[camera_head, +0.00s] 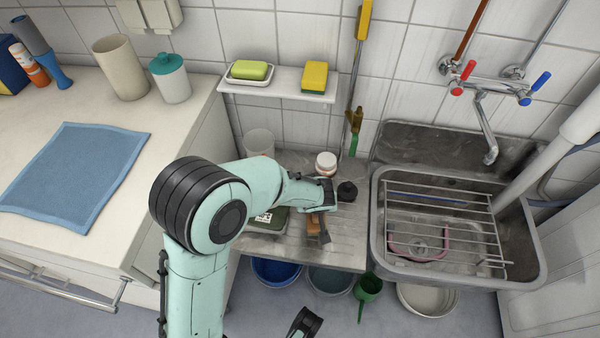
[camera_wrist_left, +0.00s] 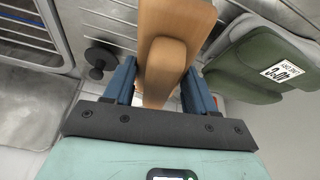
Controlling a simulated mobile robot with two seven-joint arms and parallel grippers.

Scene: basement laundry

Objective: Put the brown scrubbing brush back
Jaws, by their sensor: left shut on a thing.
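The brown scrubbing brush (camera_wrist_left: 165,50) is a wooden block between the two blue fingers of my left gripper (camera_wrist_left: 158,88) in the left wrist view. The fingers are shut on its sides. In the head view my left gripper (camera_head: 322,215) is over the metal drainboard (camera_head: 345,240), and a small brown part of the brush (camera_head: 313,228) shows beside the fingers. Whether the brush touches the drainboard I cannot tell. A dark piece at the bottom edge (camera_head: 305,323) may be my right gripper; its fingers cannot be made out.
A green item with a label (camera_wrist_left: 270,60), partly hidden in the head view, lies near the brush. A black plug-like thing (camera_head: 347,191) and a white jar (camera_head: 326,164) stand behind. The sink (camera_head: 455,275) with its wire rack is right. A shelf (camera_head: 285,88) holds soap and a sponge.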

